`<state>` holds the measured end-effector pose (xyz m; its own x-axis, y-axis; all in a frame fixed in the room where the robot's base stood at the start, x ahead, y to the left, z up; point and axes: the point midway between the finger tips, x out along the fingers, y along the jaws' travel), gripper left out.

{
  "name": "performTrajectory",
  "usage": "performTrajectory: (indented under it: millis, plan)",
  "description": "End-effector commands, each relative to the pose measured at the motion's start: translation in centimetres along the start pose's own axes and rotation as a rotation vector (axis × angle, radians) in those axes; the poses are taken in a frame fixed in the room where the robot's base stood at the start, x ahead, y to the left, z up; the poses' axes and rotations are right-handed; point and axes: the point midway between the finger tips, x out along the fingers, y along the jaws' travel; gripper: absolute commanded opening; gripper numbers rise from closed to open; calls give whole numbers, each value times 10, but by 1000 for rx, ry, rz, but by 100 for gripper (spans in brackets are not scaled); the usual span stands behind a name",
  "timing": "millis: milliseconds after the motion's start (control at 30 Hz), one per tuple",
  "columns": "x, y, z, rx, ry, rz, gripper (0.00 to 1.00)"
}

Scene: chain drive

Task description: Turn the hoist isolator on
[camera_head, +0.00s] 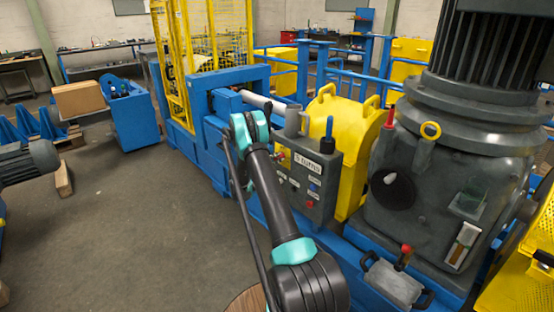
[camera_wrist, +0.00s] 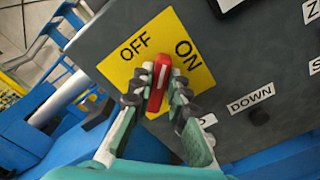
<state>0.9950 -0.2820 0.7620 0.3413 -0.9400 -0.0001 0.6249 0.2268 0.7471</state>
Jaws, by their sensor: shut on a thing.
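The isolator is a red handle (camera_wrist: 159,84) on a yellow plate (camera_wrist: 190,30) marked OFF and ON. In the wrist view its upper end points between the two words. My gripper (camera_wrist: 158,92) is shut on the red handle, one finger on each side, and the fingers cover part of its sides. The plate is on the face of a grey control box (camera_wrist: 240,60), which shows in the head view (camera_head: 325,187) at the centre. In the head view my arm reaches the box's left side, and I cannot make out the fingertips there.
A button labelled DOWN (camera_wrist: 258,116) is right of the handle. A yellow cover (camera_head: 352,120) and a large grey motor housing (camera_head: 445,185) stand right of the box. Blue frame beams (camera_head: 225,95) run behind my arm. Open floor (camera_head: 130,220) lies to the left.

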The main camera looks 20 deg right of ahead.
Motion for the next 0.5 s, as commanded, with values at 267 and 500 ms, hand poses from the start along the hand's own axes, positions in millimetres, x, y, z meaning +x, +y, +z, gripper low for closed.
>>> performTrajectory:
  millis: [267,500]
  plan:
    - [-1,-4,-1,261,0,-1,0]
    - [-1,-6,-2,471,0,-1,0]
